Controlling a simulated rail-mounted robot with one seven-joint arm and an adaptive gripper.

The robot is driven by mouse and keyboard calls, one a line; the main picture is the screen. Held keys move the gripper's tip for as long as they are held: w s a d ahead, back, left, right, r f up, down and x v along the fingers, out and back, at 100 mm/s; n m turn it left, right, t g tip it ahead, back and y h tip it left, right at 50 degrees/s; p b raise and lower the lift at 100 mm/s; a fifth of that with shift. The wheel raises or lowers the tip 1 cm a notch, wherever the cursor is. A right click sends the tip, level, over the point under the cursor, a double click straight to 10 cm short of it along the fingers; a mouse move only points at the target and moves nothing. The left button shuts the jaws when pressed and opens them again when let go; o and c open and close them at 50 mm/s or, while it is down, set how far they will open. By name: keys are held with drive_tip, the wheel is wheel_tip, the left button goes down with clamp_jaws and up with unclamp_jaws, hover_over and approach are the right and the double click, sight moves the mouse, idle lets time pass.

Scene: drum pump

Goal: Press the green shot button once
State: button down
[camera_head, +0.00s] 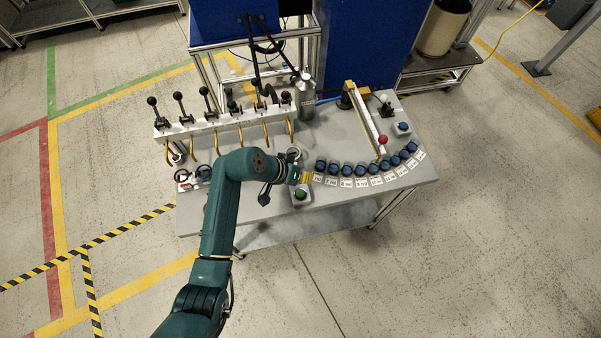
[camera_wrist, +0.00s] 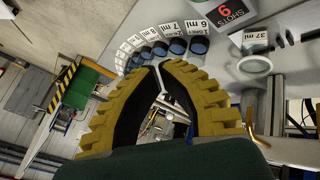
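The green shot button (camera_head: 300,193) sits on a small grey box near the front edge of the table, in the head view. My gripper (camera_head: 307,178), with yellow fingers, is just above and behind the button in that picture, apart from it as far as I can tell. In the wrist view the ribbed yellow fingers (camera_wrist: 163,66) lean together, their tips nearly meeting, with nothing held between them. I cannot make out the green button in the wrist view.
A curved row of blue-topped containers (camera_head: 361,169) with volume labels stands right of my gripper. A rack of black-knobbed levers (camera_head: 222,122) is at the back left. The wrist view shows a "SHOTS 9" display (camera_wrist: 229,13) and a white-rimmed cup (camera_wrist: 255,65).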

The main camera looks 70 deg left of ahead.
sight(304, 193)
wheel_tip(304, 193, down, 7)
drive_tip(key=b, duration=0.6)
drive_tip(key=shift+f, duration=0.1)
drive_tip(key=shift+f+b, duration=0.35)
drive_tip(key=shift+f, duration=0.25)
idle(0.5)
drive_tip(key=shift+f, duration=0.45)
drive_tip(key=shift+f+b, duration=0.45)
drive_tip(key=shift+f, duration=0.1)
idle(0.4)
drive_tip(key=shift+r, duration=0.1)
drive_tip(key=shift+r+p, duration=0.85)
drive_tip(key=shift+p, duration=0.1)
drive_tip(key=shift+r, duration=0.1)
